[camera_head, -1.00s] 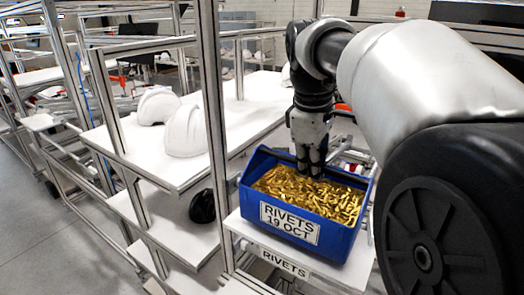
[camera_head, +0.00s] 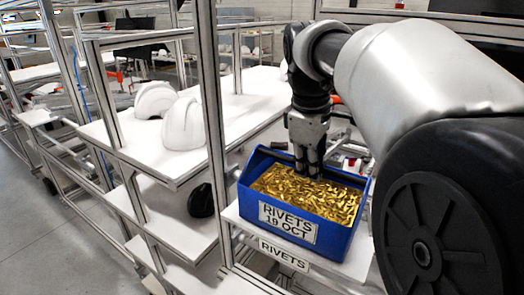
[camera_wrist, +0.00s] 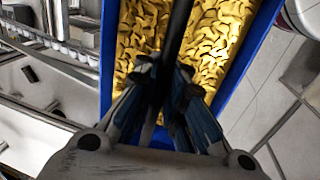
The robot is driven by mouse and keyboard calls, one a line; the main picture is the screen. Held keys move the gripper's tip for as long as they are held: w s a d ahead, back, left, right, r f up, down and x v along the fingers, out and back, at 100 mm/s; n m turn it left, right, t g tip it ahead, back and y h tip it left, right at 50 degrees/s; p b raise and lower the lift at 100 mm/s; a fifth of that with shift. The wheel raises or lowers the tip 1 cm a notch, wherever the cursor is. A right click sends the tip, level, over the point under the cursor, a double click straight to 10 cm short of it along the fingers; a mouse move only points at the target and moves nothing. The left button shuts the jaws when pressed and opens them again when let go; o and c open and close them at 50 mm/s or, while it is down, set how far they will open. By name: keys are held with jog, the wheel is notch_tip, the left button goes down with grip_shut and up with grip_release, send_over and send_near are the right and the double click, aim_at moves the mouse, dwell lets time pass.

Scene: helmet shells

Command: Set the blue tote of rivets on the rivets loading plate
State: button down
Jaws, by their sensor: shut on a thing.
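The blue tote (camera_head: 341,238) is full of gold rivets (camera_head: 308,194) and has a white "RIVETS 19 OCT" label on its front. It is upright at the white rivets loading plate (camera_head: 357,267), whose front edge has a "RIVETS" label (camera_head: 284,254). The tote covers most of the plate, and I cannot tell whether its base touches it.
Left of the plate, a metal upright (camera_head: 213,120) stands close to the tote. Beyond it, a white shelf (camera_head: 150,158) holds white helmet shells (camera_head: 184,124). A black shell (camera_head: 201,201) sits on a lower shelf. Grey floor (camera_head: 60,235) is open at the left.

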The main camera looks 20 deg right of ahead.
jog(key=shift+f, duration=0.3)
jog(key=c, duration=1.6)
grip_release()
jog(key=shift+f, duration=0.1)
notch_tip(320, 180, up, 12)
jog(key=s+a, duration=0.2)
jog(key=s+a+f+m+t, duration=0.2)
jog(key=s+a+f+m, duration=0.2)
jog(key=s+a+f, duration=0.35)
jog(key=s+a+f+m+t+y, duration=0.1)
jog(key=s+a+f+m, duration=0.1)
jog(key=s+f, duration=0.35)
jog(key=s+a+f+m+t+y, duration=0.1)
jog(key=s+a+f+m, duration=0.15)
jog(key=f, duration=0.55)
jog(key=shift+n+g, duration=0.4)
jog(key=shift+n, duration=0.05)
jog(key=f+b, duration=0.7)
jog(key=f, duration=0.1)
jog(key=s+f+b, duration=0.1)
jog(key=f+b, duration=0.7)
jog(key=d+f+b, duration=0.1)
jog(key=f+b, duration=0.6)
jog(key=f, duration=0.1)
jog(key=shift+s+d+f, duration=0.1)
jog(key=shift+s+f, duration=0.05)
jog(key=shift+s, duration=0.25)
